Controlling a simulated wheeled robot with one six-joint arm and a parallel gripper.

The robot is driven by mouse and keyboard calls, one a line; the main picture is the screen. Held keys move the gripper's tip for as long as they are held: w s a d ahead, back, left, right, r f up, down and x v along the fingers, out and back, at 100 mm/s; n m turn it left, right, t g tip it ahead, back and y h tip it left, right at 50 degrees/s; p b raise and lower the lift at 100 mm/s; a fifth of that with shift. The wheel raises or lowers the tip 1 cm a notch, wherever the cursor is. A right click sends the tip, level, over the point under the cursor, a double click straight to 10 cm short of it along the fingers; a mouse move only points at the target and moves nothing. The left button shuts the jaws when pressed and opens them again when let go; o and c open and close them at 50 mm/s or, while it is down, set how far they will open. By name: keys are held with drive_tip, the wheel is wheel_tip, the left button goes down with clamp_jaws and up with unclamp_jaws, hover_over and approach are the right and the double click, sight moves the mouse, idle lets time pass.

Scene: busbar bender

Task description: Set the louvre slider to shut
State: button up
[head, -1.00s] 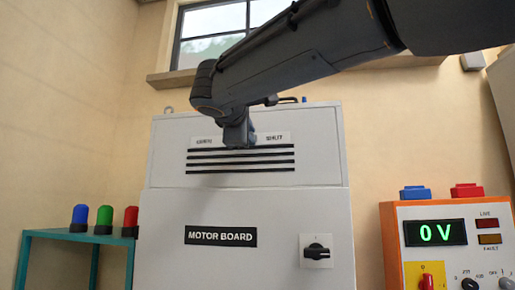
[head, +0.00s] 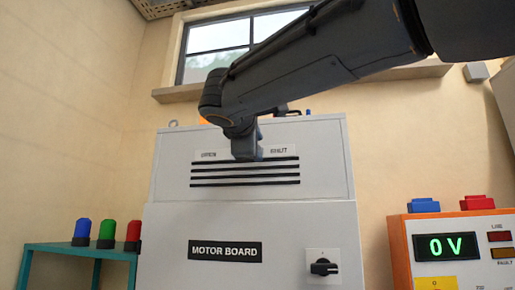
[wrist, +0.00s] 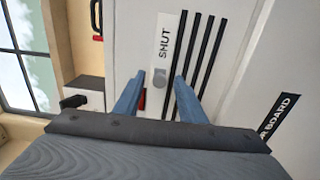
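The louvre is a set of black slats (head: 245,183) on the upper white face of the motor board cabinet, also in the wrist view (wrist: 208,58). A SHUT label (head: 280,150) is above the slats at right, and a second label (head: 208,155) at left reads as OPEN, though blurred. In the wrist view a small grey slider knob (wrist: 160,79) stands just below the SHUT label (wrist: 167,38). My gripper (wrist: 160,76) has its two blue fingers apart, one on each side of the knob, with gaps visible. In the head view my gripper (head: 246,155) hides the knob.
A rotary switch (head: 323,267) is on the cabinet's lower front. An orange-framed panel (head: 450,245) reading 0 V stands at right. A teal stand (head: 80,250) with blue, green and red lamps is at left. A window (head: 225,45) is behind my arm.

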drive_tip(key=s+b, duration=0.1)
drive_tip(key=s, duration=0.6)
drive_tip(key=shift+a+b, duration=0.35)
